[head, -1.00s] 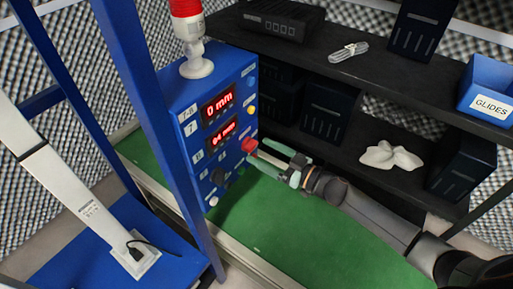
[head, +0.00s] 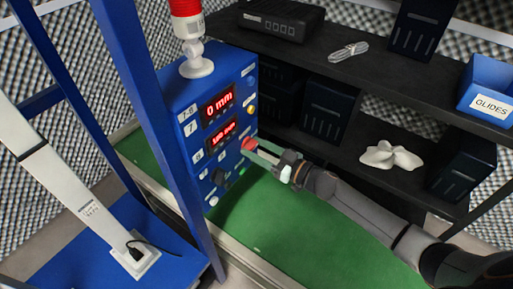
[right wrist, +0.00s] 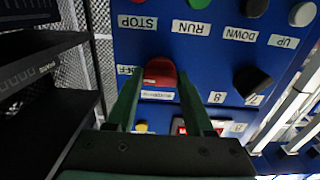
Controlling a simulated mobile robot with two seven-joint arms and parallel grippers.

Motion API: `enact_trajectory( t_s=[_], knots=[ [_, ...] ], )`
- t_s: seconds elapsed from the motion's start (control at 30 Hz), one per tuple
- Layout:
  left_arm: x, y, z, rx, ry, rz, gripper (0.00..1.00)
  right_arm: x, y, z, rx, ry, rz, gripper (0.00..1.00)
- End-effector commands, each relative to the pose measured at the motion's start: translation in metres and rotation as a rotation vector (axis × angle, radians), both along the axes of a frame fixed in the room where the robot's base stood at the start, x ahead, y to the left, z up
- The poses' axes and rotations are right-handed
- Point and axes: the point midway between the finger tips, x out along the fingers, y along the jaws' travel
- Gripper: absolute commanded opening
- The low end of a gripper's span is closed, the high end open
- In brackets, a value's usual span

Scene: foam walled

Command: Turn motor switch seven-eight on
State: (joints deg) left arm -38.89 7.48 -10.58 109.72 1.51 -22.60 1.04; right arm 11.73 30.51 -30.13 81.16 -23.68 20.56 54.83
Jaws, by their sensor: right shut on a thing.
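The blue control panel (head: 215,125) carries two lit red displays, several buttons and knobs. The red switch (head: 249,144) is on the panel's right side, and shows in the right wrist view (right wrist: 160,72) with an "OFF" label beside it. My right gripper (head: 257,149) reaches in from the right. Its two green fingers are shut on the red switch, one on each side. The fingertips hide part of the switch's sides, and I cannot tell its exact turn position. The upper display (head: 219,104) reads 0 mm; the lower display (head: 222,136) is hard to read. My left gripper is not in view.
A signal lamp (head: 187,8) stands on the panel. Dark shelves (head: 350,125) with boxes stand behind my right arm. A blue post (head: 150,120) rises left of the panel.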

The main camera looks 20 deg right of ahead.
Motion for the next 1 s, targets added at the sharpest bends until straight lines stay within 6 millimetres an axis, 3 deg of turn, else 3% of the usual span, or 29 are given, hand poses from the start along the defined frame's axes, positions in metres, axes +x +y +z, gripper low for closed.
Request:
enact_trajectory(
  t_s=[0.03,0.3,0.67,1.0],
  knots=[
    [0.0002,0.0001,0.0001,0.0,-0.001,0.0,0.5,-0.0002,0.0,-0.0001,0.0,0.0,0.0,0.3],
    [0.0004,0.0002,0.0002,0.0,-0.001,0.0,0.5,-0.0002,-0.0002,-0.0001,0.0,0.0,0.0,0.0],
    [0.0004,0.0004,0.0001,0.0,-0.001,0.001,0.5,-0.0002,-0.0002,-0.0001,-0.039,-0.031,0.0,0.0],
    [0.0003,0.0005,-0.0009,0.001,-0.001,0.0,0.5,-0.0002,-0.0002,-0.0003,-0.228,-0.178,0.0,0.0]
  ],
)
